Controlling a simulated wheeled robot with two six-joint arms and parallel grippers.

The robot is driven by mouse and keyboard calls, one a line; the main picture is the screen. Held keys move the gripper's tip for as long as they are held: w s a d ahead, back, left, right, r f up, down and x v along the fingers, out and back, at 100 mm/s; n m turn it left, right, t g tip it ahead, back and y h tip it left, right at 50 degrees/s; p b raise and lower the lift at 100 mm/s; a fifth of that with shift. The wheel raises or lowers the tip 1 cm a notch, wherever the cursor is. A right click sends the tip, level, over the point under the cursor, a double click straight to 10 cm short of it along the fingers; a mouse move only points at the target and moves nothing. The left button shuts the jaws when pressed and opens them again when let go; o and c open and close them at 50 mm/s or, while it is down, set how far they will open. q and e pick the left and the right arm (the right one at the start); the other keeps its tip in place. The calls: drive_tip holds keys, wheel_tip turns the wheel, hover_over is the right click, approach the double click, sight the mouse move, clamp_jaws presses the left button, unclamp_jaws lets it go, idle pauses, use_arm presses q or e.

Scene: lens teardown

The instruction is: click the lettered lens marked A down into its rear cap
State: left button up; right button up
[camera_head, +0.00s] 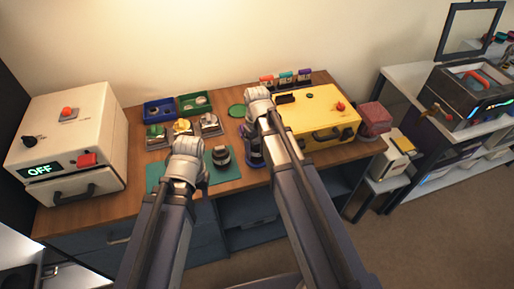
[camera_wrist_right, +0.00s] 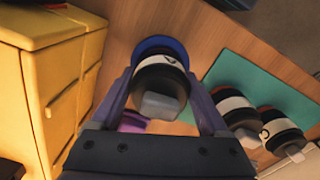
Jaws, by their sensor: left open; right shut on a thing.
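My right gripper (camera_wrist_right: 160,90) is shut on a black lens (camera_wrist_right: 160,72) with a white band. The band's letter looks like an upside-down A. A blue round cap (camera_wrist_right: 158,44) shows just beyond the lens, in line with it; I cannot tell whether the lens is seated in it. In the head view my right gripper (camera_head: 250,128) is over the table beside the yellow box, and its arm hides much of the lens. My left gripper (camera_head: 190,178) is open over the green mat, left of a standing lens (camera_head: 221,156).
The green mat (camera_wrist_right: 240,62) holds two other banded lenses, one marked C (camera_wrist_right: 280,130). A purple round piece (camera_wrist_right: 132,122) lies near my right gripper. The yellow box (camera_head: 318,110) stands close on the right. Trays and a white OFF machine (camera_head: 75,125) are left.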

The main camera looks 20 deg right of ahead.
drive_tip(key=shift+f+b, duration=0.85)
idle(7.2)
